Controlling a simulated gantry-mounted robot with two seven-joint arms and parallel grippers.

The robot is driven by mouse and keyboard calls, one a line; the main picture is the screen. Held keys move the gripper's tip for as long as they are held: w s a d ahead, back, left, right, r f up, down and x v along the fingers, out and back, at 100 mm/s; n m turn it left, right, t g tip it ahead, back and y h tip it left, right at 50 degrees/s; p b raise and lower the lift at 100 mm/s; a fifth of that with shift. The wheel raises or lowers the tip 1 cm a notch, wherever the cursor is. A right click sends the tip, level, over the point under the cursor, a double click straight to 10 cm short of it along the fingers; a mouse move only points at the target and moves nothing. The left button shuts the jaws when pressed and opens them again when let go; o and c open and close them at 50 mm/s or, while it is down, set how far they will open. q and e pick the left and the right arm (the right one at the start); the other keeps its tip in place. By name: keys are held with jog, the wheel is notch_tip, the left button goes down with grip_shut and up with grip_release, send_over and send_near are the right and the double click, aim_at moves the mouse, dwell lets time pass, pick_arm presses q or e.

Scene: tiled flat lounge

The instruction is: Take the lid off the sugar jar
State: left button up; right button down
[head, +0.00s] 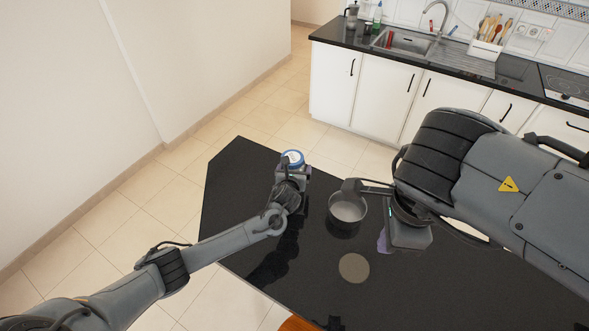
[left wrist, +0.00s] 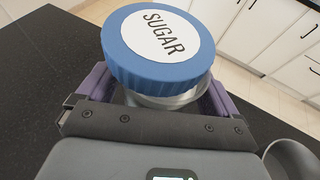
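The sugar jar (head: 292,160) stands near the far edge of the black table, with a blue-rimmed lid on. In the left wrist view the round lid (left wrist: 158,45) has a white top reading SUGAR, and a little of the clear jar body (left wrist: 165,100) shows below it. My left gripper (left wrist: 160,95) is at the jar, its purple fingers spread wide on either side of the body, below the lid. It looks open; contact is hard to see. My right gripper (head: 383,240) is over the table to the right, away from the jar; its finger gap is hidden.
A kitchen counter (head: 450,58) with a sink is beyond. The table's near left is clear.

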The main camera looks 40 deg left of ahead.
pick_arm(q)
jog(key=shift+o, duration=0.3)
jog(key=shift+s+d+r, duration=0.15)
jog(key=shift+s, duration=0.1)
jog(key=p+v, duration=0.2)
jog(key=v, duration=0.9)
jog(key=shift+s, duration=0.2)
